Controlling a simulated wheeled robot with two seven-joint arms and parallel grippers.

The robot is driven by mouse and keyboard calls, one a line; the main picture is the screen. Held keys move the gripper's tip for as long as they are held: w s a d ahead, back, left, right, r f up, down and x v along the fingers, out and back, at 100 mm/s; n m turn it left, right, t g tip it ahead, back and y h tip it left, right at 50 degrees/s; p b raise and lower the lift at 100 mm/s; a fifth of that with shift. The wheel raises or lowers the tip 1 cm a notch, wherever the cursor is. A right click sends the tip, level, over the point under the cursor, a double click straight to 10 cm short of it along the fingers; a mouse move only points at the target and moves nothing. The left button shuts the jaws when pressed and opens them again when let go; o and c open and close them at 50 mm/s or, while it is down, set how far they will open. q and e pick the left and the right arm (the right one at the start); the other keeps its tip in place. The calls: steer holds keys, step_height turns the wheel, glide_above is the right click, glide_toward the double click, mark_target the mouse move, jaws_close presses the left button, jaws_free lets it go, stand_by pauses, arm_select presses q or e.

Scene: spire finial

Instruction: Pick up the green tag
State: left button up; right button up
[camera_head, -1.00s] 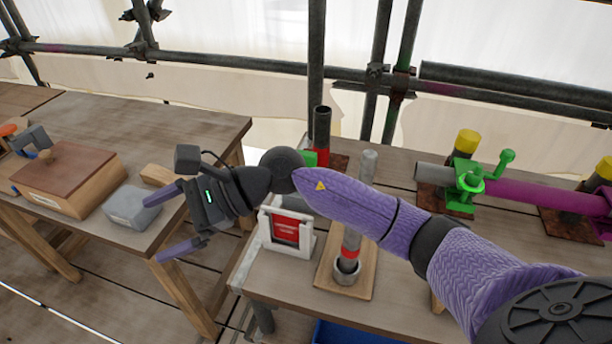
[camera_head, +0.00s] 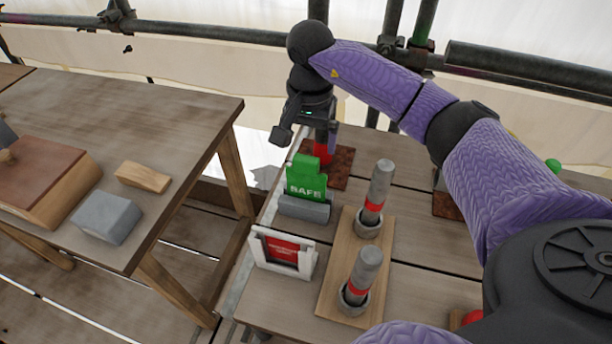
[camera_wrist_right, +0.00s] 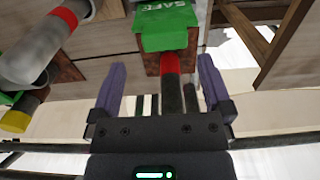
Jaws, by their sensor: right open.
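The green tag (camera_head: 306,181), lettered "SAFE", stands upright in a grey block holder (camera_head: 304,208) on the right-hand table. It also shows in the right wrist view (camera_wrist_right: 167,24), at the top, beyond the fingertips. My right gripper (camera_head: 326,146) points down behind the tag, close to a dark post with a red band (camera_head: 323,154). In the wrist view its two purple fingers (camera_wrist_right: 162,62) are apart, with the red-banded post showing between them. The gripper is open and does not touch the tag. My left gripper is not in view.
A white frame with a red card (camera_head: 283,253) stands in front of the tag. Two grey red-banded cylinders (camera_head: 375,195) stand in cups on a wooden board to its right. A rusty plate (camera_head: 340,178) lies under the post. A gap separates the left table (camera_head: 130,110).

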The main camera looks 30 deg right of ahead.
mark_target(306, 158)
steer(key=f, duration=0.5)
steer(key=shift+w+a+f+b, duration=0.15)
steer(key=shift+a+f+b, duration=0.1)
steer(key=shift+f+b, duration=0.1)
steer(key=shift+r, duration=0.1)
jaws_close()
